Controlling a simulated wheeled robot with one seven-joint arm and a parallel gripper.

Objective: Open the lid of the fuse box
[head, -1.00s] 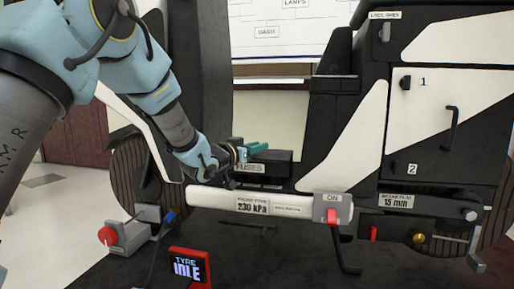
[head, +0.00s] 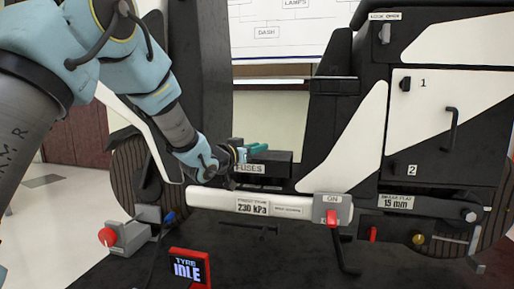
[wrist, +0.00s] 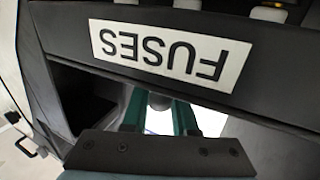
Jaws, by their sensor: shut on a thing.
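The fuse box (head: 280,170) is a dark box low on the rig, with a white FUSES label (head: 249,169) on its front. My gripper (head: 257,148), with teal fingers, is at the top of the box, just above the label. In the wrist view the label (wrist: 170,52) is large and upside down. The gripper is shut on this part of the lid; the contact is partly hidden. How far the lid stands open cannot be told.
A white bar (head: 222,199) with a 230 kPa label runs just below the fuse box. A red switch (head: 332,217) is at its right end. A red tyre display (head: 189,268) stands in front.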

